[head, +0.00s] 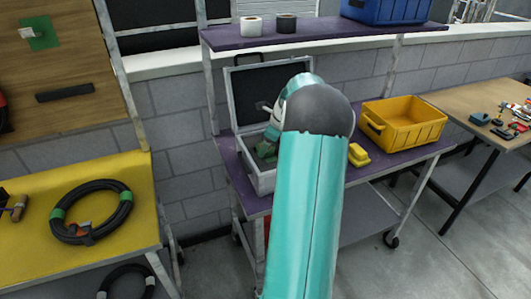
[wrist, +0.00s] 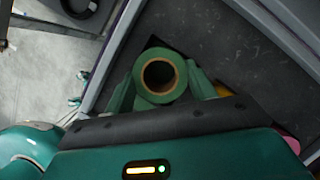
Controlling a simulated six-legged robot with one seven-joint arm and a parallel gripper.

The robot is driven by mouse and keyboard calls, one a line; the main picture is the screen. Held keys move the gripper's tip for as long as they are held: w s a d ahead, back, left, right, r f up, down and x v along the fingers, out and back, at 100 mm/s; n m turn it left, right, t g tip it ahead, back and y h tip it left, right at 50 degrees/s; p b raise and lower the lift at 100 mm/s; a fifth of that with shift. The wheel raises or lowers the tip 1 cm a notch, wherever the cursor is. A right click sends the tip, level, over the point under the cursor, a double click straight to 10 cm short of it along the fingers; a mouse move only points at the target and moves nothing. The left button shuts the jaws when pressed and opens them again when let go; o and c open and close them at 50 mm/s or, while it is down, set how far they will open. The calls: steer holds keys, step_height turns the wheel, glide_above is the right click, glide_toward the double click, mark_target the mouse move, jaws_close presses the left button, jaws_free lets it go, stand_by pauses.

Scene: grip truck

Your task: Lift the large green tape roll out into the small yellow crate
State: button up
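The large green tape roll (wrist: 160,75) stands end-up with its brown core facing the wrist camera. It is inside an open grey case on the purple cart shelf. My gripper (wrist: 160,70) has one green finger on each side of the roll, close to its edges; I cannot tell whether they press on it. In the head view, green shows in the case (head: 262,181), but my arm hides much of it and the gripper. The small yellow crate (head: 403,138) stands right of the case on the same shelf and looks empty.
A small yellow object (head: 358,155) lies on the shelf between case and crate. The upper shelf (head: 300,36) holds a white roll, a black roll and a blue crate (head: 388,10). The case's raised lid (head: 262,90) stands behind my arm.

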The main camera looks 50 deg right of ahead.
steer(key=shift+r, duration=0.1)
steer(key=shift+r, duration=0.6)
steer(key=shift+s+a+r, duration=1.5)
steer(key=shift+a+r, duration=0.3)
steer(key=shift+r, duration=0.15)
steer(key=shift+s+a+r, duration=1.45)
steer(key=shift+a+r, duration=0.35)
steer(key=shift+r, duration=0.1)
steer(key=shift+s+a+r, duration=1.5)
steer(key=shift+a+r, duration=0.3)
steer(key=shift+r, duration=0.15)
